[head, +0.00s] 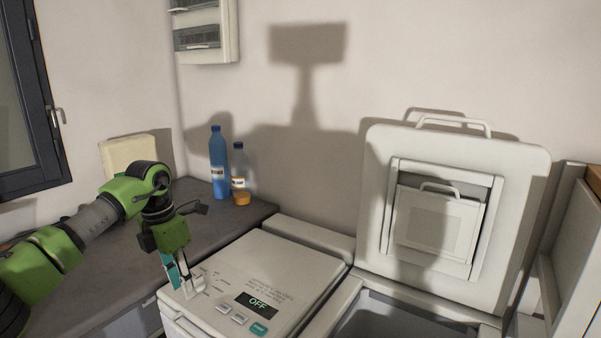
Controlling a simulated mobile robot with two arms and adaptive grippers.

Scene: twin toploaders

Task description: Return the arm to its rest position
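My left arm comes in from the left, green and black, bent at a raised elbow. Its gripper (183,280) points down over the front left part of the left toploader's top panel (262,262). Teal and grey finger parts show close to the panel, next to its printed markings. I cannot tell whether the fingers are open or shut, or whether they touch the panel. No held object is clear. My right gripper is not in view.
The left toploader's display (258,304) reads OFF, above several buttons. The right toploader's lid (450,215) stands open against the wall. A blue bottle (218,165) and an orange-bottomed bottle (240,180) stand on the dark counter (215,232) behind my arm.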

